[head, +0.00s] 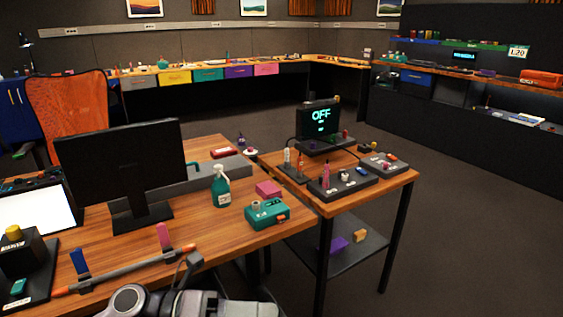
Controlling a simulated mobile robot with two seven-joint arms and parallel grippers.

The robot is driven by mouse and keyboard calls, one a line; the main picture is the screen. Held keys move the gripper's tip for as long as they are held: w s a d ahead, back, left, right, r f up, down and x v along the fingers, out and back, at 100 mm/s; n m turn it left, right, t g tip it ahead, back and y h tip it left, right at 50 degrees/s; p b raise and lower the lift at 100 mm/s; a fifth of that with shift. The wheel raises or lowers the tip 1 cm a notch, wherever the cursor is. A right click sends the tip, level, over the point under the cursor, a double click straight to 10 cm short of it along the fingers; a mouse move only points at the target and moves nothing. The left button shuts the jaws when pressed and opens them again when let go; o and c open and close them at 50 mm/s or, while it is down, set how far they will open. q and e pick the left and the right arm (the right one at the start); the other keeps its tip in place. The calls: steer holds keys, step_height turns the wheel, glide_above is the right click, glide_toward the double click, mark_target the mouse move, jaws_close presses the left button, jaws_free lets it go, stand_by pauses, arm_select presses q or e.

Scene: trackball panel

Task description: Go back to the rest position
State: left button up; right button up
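A dark control panel (342,188) lies on the small wooden side table (390,188), with a red upright piece and light and blue parts on it. A second dark panel (383,165) with red and light parts lies to its right. Behind them a small black screen (318,118) reads OFF in cyan. I cannot tell which part is the trackball. Grey and white parts at the bottom edge look like my own arm. I see no fingertips of either gripper, and nothing of mine touches the panels.
The large wooden desk (225,242) holds a black monitor (122,165), a green spray bottle (221,187), a teal box (267,213) and a pink block (268,189). An orange chair (72,112) stands behind it. The floor (465,235) right of the side table is clear.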

arm_select(q)
steer(key=w+a+f+n+t+y+p, duration=0.15)
steer(key=a+n+t+y, duration=0.3)
steer(key=n+t, duration=0.65)
steer(key=w+a+f+n+t+y+p, duration=0.15)
steer(key=a+n+t+y+p, duration=0.3)
steer(key=n, duration=1.25)
steer(key=s+a+f+n+g+y, duration=0.2)
steer(key=s+a+f+n+y, duration=0.1)
steer(key=s+a+f+n, duration=0.1)
steer(key=s+a+f+n+g+y, duration=0.3)
steer(key=s+f+n, duration=0.3)
steer(key=s+f, duration=0.3)
step_height(320, 180, down, 2)
steer(key=shift+s+a+f+n+p, duration=0.1)
steer(key=shift+s+a+n+p, duration=0.2)
steer(key=shift+a+n+p, duration=0.1)
steer(key=shift+y, duration=0.3)
